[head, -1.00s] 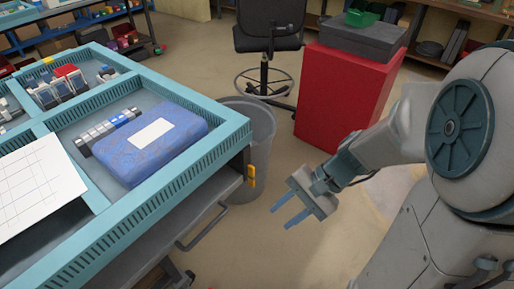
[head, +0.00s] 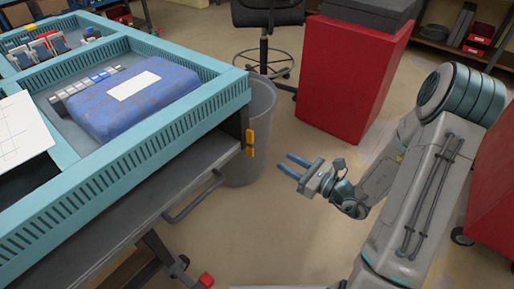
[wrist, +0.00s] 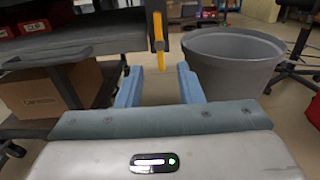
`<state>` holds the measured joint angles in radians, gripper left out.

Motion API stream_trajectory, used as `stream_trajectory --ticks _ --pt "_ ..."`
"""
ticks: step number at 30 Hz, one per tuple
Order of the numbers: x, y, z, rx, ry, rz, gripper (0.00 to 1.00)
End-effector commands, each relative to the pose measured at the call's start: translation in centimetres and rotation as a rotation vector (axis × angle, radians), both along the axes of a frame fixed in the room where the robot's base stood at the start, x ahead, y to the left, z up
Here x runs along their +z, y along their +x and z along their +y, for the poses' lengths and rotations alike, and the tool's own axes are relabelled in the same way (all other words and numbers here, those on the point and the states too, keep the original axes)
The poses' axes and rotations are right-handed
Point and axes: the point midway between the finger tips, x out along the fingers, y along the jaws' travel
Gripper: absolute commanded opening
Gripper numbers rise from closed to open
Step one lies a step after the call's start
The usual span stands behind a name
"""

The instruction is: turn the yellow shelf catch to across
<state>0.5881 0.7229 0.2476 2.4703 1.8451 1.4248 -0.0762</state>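The yellow shelf catch (head: 250,140) is on the corner post at the right end of the teal-topped workbench (head: 95,180). The catch stands upright, its long side vertical. In the wrist view the catch (wrist: 158,32) hangs ahead, a little above the space between my fingers. My gripper (head: 286,165) is open and empty, to the right of the catch and apart from it, with its fingers pointing left toward the bench. Both blue fingers of my gripper (wrist: 160,78) show spread apart in the wrist view.
A grey bin (head: 262,120) stands beside the bench corner, right of the catch in the wrist view. A grey handle (head: 195,197) sticks out from the bench side. A red cabinet (head: 350,80) stands behind. Floor around my gripper is clear.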

Motion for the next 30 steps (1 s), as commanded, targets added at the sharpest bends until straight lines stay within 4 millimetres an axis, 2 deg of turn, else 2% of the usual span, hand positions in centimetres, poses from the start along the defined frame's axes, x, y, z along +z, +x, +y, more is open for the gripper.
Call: stream_trajectory --ticks 9,15,21,30 --pt "-0.1 4.0 5.5 0.008 -0.001 -0.003 0.34" --pt "0.0 6.2 8.2 0.006 -0.002 -0.002 0.34" --pt "0.0 7.3 9.6 0.005 -0.002 -0.001 0.34" --pt "0.1 7.5 9.7 0.003 -0.002 -0.001 0.34"
